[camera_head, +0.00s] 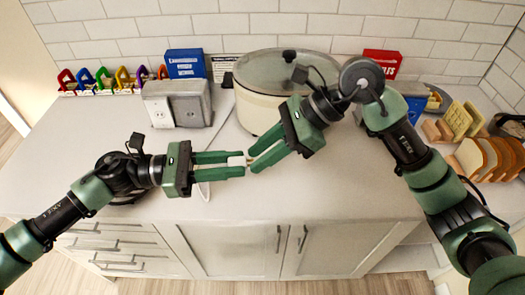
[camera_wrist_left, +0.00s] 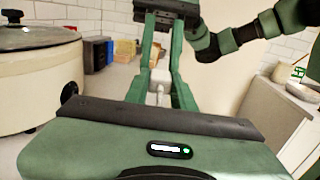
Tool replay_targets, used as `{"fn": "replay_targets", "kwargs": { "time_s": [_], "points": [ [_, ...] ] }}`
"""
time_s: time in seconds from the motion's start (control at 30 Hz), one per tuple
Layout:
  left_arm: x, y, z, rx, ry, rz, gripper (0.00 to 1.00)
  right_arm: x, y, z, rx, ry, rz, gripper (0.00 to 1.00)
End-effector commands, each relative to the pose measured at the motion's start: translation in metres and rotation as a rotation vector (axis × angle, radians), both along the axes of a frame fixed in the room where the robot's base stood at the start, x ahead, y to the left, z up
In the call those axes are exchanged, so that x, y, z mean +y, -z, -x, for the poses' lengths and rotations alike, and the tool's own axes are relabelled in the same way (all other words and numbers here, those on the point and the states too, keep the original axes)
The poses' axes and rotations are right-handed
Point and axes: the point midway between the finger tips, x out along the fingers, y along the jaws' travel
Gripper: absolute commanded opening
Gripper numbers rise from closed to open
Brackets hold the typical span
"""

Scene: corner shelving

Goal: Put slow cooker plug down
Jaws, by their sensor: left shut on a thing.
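The slow cooker plug (camera_head: 237,160) is a small white piece between my two grippers, above the counter. It also shows in the left wrist view (camera_wrist_left: 157,82). My left gripper (camera_head: 244,163) is shut on it, coming from the left. My right gripper (camera_head: 251,160) comes from the upper right, its fingertips at the plug's other end; whether they grip it is hidden. A pale cord (camera_head: 204,188) shows below my left fingers. The cream slow cooker (camera_head: 258,113) with a glass lid stands behind my grippers, and at left in the wrist view (camera_wrist_left: 35,95).
A grey-white outlet box (camera_head: 160,110) stands left of the cooker, with a blue box (camera_head: 186,65) behind. Colourful clips (camera_head: 103,82) line the back left. A red box (camera_head: 382,63) and bread slices (camera_head: 480,158) are at right. The front counter (camera_head: 300,198) is clear.

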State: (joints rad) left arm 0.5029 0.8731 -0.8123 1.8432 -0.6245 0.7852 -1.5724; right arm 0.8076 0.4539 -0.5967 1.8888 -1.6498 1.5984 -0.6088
Motion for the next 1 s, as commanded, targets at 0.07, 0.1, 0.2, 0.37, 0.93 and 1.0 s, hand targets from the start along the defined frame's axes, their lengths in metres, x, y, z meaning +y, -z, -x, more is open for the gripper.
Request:
{"fn": "replay_targets", "kwargs": {
  "time_s": [0.07, 0.1, 0.2, 0.37, 0.93, 1.0],
  "points": [
    [0.0, 0.0, 0.001, 0.0, 0.002, 0.001, 0.0, 0.0, 0.0, -0.001, -0.001, 0.001, 0.0, 0.01],
    [0.0, 0.0, 0.001, 0.0, 0.002, 0.001, 0.0, 0.0, 0.0, -0.001, -0.001, 0.001, 0.0, 0.0],
    [0.0, 0.0, 0.001, 0.0, 0.002, 0.001, 0.36, 0.0, 0.0, -0.001, -0.001, 0.001, 0.0, 0.0],
    [0.0, 0.0, 0.001, 0.0, 0.002, 0.001, 0.5, 0.0, 0.0, -0.001, -0.001, 0.001, 0.0, 0.0],
    [0.054, 0.002, 0.004, 0.003, -0.002, -0.004, 0.5, 0.0, 0.0, -0.001, -0.001, 0.001, 0.0, 0.0],
    [0.069, 0.002, 0.005, 0.004, -0.003, -0.003, 0.5, 0.0, 0.0, -0.001, -0.001, 0.001, 0.0, 0.0]
  ]
}}
